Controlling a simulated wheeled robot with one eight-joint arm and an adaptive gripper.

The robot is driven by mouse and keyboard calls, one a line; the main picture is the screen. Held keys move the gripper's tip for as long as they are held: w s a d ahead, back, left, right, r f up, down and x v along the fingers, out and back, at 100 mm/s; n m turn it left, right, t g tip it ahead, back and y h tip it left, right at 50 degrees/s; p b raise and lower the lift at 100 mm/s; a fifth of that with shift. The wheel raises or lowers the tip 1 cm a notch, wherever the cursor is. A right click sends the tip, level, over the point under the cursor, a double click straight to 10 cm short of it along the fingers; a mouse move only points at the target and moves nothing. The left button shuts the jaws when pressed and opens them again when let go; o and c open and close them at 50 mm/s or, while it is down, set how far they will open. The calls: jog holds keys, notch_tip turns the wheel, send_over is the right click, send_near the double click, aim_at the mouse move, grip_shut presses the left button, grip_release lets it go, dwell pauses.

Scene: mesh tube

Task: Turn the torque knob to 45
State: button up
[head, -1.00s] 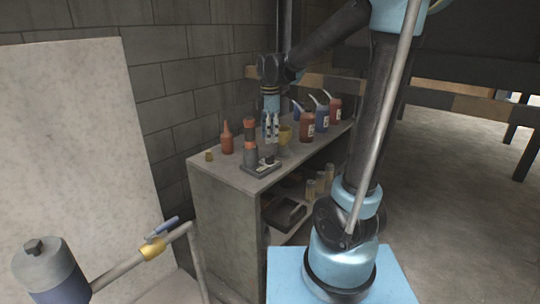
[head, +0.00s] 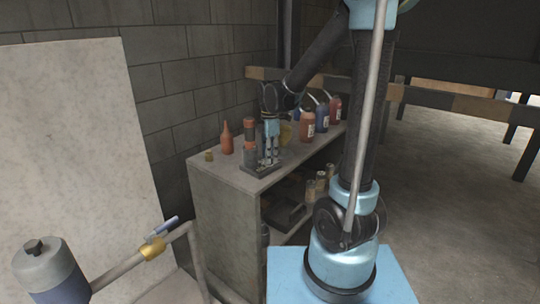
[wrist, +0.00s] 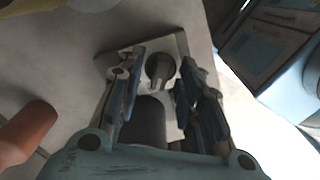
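The torque knob (wrist: 160,70) is a dark round knob with a raised grip bar. It sits on a light rectangular plate (wrist: 112,58) in the wrist view. In the head view the grey base (head: 256,169) of this device stands on the cabinet top, and the knob cannot be made out behind my fingers. My gripper (head: 269,160) points down over the base. Its fingers are apart, one on each side of the knob in the wrist view, and hold nothing. Whether they touch the knob cannot be told.
A dark upright cylinder with orange bands (head: 249,135) stands close beside my fingers. Pump bottles (head: 307,127) stand behind to the right on the cabinet (head: 215,180).

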grip_shut()
jog(key=m, duration=0.5)
jog(key=shift+m, duration=0.4)
jog(key=m, duration=1.1)
jog(key=shift+m, duration=0.4)
jog(key=m, duration=0.6)
jog(key=shift+m, duration=0.3)
grip_release()
